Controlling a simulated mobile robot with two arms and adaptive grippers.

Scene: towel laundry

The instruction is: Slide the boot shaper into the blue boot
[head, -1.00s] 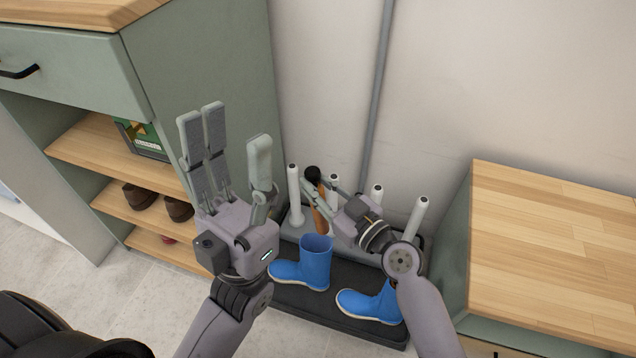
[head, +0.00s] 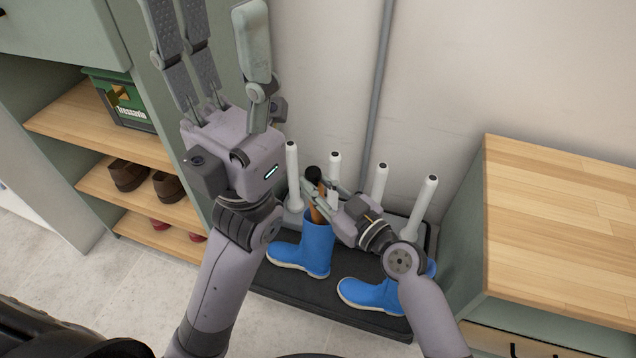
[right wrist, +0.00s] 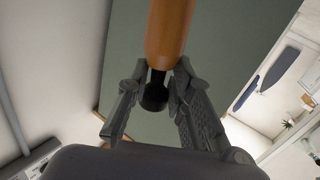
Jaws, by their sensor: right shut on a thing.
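The boot shaper (head: 316,214) is an orange-brown rod with a black knob. My right gripper (head: 312,192) is shut on it just below the knob and holds it nearly upright over the left blue boot (head: 317,248). The shaper's lower end meets the boot's opening; how far inside it is, I cannot tell. In the right wrist view the shaper (right wrist: 168,30) runs up out of frame from between the fingers, with the knob near the palm. My left gripper (head: 215,35) is open and empty, raised high at the left. A second blue boot (head: 370,294) stands to the right, partly hidden by my right arm.
The boots stand on a dark tray (head: 290,284) with several upright white posts (head: 379,182) behind. A green shelf unit with brown shoes (head: 128,174) and a green crate (head: 120,98) is at left. A wood-topped cabinet (head: 560,220) bounds the right. A grey pipe runs up the wall.

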